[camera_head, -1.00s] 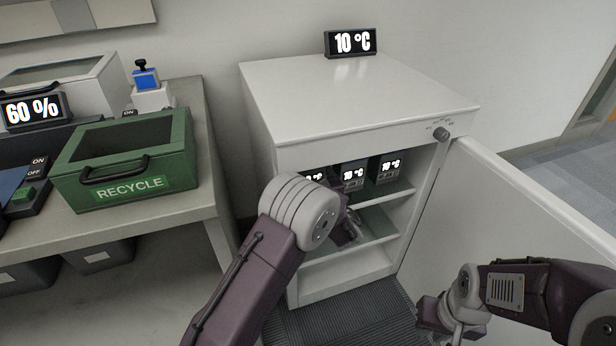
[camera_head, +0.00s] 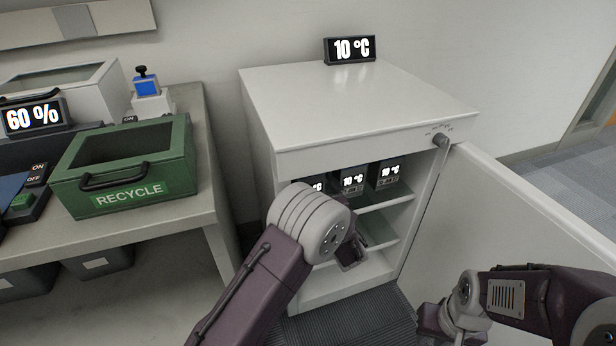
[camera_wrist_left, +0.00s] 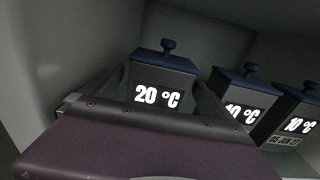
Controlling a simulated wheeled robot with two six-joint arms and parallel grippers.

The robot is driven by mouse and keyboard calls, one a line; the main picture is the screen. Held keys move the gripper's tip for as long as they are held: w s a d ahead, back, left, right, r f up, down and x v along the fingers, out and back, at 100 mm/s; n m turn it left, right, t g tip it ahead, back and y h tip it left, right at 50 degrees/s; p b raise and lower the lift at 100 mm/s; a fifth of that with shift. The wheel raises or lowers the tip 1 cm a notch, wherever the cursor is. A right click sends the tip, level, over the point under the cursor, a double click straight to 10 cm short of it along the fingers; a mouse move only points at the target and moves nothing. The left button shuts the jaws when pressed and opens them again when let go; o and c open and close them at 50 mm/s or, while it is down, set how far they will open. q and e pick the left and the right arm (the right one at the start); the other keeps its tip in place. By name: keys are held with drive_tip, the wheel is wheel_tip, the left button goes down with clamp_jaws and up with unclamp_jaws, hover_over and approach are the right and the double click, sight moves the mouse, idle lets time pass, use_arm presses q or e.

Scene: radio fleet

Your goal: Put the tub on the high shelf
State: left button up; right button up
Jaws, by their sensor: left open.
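A tub (camera_wrist_left: 163,85) with a blue knobbed lid and a display reading 20 °C stands upright in the left wrist view. The fingers of my left gripper (camera_wrist_left: 162,80) are spread, one to each side of it; I cannot tell whether they touch it. In the head view the leftmost tub (camera_head: 316,186) on the upper shelf (camera_head: 377,198) of the white cabinet is mostly hidden by my left arm. My left gripper (camera_head: 352,252) shows there in front of the cabinet opening. My right gripper (camera_head: 440,318) is near the open door, its jaws unclear.
Two tubs reading 10 °C, a middle one (camera_head: 352,181) and a right one (camera_head: 389,173), stand beside it. A lower shelf (camera_head: 380,232) looks bare where visible. The open cabinet door (camera_head: 530,220) bounds the right. A green recycle bin (camera_head: 125,170) stands on the left bench.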

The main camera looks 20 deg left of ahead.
use_arm(q)
drive_tip(key=p+v, duration=0.2)
drive_tip(key=v, duration=0.7)
